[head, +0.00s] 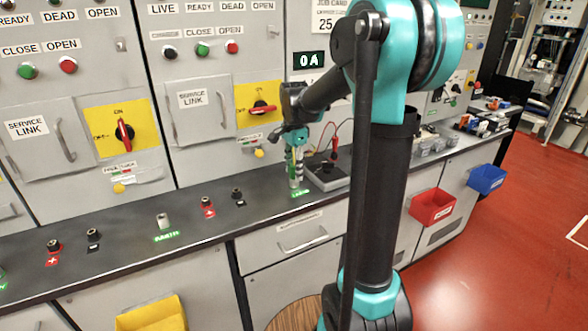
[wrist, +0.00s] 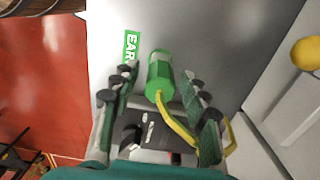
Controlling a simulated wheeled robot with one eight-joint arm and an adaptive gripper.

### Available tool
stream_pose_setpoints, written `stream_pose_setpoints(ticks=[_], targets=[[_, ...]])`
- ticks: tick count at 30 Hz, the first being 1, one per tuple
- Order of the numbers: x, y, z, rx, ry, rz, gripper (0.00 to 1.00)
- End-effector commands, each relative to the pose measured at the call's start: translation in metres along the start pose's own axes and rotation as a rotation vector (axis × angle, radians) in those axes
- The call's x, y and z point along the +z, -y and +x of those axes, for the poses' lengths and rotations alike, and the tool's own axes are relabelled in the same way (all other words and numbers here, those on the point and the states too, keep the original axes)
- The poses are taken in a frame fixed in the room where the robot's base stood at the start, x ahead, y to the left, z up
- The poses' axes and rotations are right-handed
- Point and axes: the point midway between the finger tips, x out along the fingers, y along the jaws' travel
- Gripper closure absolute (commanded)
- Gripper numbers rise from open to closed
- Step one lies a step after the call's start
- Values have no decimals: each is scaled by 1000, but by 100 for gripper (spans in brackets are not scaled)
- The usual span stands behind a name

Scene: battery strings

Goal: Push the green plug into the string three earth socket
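The green plug (wrist: 159,75) with a yellow cable shows in the wrist view, between the two fingers of my gripper (wrist: 162,85). A gap shows on both sides of the plug, so the gripper looks open around it. In the head view my gripper (head: 296,145) points down over the counter at the earth position, above a green earth label (head: 301,192). The same label shows beside the plug in the wrist view (wrist: 131,46). The plug hides the socket under it, so I cannot tell how deep it sits.
Another earth socket (head: 163,221) stands farther left on the counter (head: 225,215), with red-marked and black sockets near it. A dark meter box (head: 328,172) with leads is close on the right of my gripper. Cabinet panels with yellow switch plates (head: 257,104) rise behind.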

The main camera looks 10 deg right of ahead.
Motion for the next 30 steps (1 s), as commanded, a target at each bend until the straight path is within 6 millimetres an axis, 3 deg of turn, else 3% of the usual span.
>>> stream_pose_setpoints(ticks=[8,13,30], targets=[[0,0,0,0,0,0,51],[0,0,-11,0,0,0,51],[0,0,-108,0,0,0,51]])
